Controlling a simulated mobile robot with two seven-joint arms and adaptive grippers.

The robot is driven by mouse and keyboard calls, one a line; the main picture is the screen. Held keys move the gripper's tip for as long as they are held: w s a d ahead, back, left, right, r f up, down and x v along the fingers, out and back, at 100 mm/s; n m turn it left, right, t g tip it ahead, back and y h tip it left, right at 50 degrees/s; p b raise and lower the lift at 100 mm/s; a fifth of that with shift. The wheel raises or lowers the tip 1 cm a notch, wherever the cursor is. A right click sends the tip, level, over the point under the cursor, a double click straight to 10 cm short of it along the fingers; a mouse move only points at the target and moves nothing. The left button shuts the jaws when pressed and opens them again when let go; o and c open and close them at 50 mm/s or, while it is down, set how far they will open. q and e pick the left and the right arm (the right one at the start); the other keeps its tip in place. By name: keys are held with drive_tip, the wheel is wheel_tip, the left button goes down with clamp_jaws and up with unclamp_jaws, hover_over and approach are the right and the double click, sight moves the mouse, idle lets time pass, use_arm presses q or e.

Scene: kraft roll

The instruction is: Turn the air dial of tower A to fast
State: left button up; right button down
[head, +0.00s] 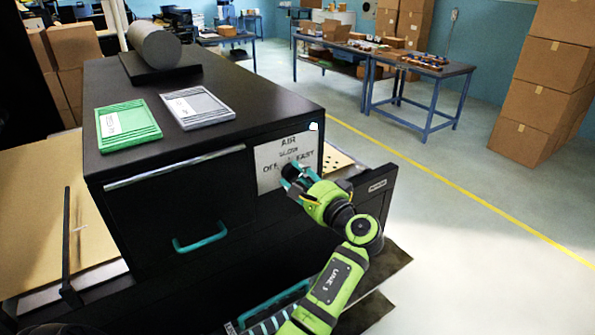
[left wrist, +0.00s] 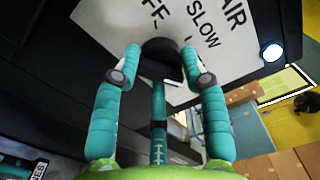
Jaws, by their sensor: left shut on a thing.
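The air dial (left wrist: 160,48) is a dark round knob on a white plate (head: 272,165) lettered AIR, with OFF, SLOW and FAST, on the front of a black cabinet (head: 225,110). My left gripper (head: 296,177) is at the dial, its teal fingers shut on the knob. In the left wrist view the fingertips (left wrist: 161,66) sit on either side of the knob. The fingers partly cover the dial in the head view, and the setting it points to is unclear. My right gripper is not in view.
A small lit lamp (head: 314,126) is beside the plate's upper corner. A teal handle (head: 200,240) sticks out below. Open floor (head: 450,250) lies to the right.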

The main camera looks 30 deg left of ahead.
use_arm(q)
drive_tip(key=shift+w+r+m+p, duration=0.15)
drive_tip(key=shift+r+m+p, duration=0.2)
drive_tip(key=shift+m, duration=0.15)
drive_tip(key=shift+f, duration=0.15)
drive_tip(key=o, duration=1.1)
drive_tip(key=shift+d, duration=0.1)
drive_tip(key=shift+w+f, duration=0.15)
drive_tip(key=shift+f, duration=0.05)
drive_tip(key=shift+r, duration=0.35)
wheel_tip(320, 180, up, 9)
drive_tip(key=shift+r, duration=0.15)
